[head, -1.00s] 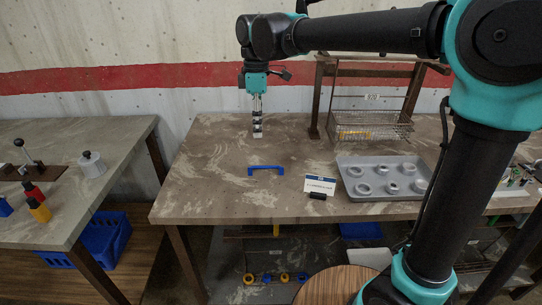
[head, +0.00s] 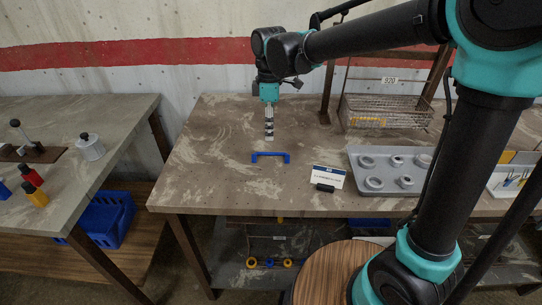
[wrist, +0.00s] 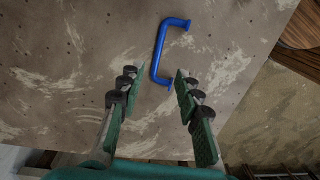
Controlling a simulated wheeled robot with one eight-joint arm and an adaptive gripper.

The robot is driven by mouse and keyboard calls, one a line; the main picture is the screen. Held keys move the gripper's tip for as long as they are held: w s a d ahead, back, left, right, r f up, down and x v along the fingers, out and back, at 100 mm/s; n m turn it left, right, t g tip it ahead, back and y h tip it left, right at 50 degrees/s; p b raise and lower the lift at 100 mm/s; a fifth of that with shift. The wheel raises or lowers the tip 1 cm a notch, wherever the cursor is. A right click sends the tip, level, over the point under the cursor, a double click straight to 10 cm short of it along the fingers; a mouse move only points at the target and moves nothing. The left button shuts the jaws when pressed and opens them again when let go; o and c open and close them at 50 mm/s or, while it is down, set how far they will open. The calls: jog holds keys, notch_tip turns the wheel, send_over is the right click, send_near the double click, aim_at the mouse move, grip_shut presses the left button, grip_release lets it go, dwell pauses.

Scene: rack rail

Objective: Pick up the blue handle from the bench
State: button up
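The blue handle (head: 270,157) lies on the bench (head: 215,165), near the middle of its left half in the head view. It is a U-shaped bar with two feet. My gripper (head: 269,135) points down just behind the handle in the head view, seemingly above the bench.
A grey tray with several rings (head: 365,186) and a small sign (head: 328,178) stand right of the handle. A wire basket (head: 385,112) is at the back right. A side table (head: 95,165) with a blue crate (head: 105,222) below is at left. The bench's left part is clear.

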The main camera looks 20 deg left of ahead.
aim_at(269, 152)
jog(key=shift+s+f, duration=0.1)
jog(key=shift+f, duration=3.65)
grip_shut()
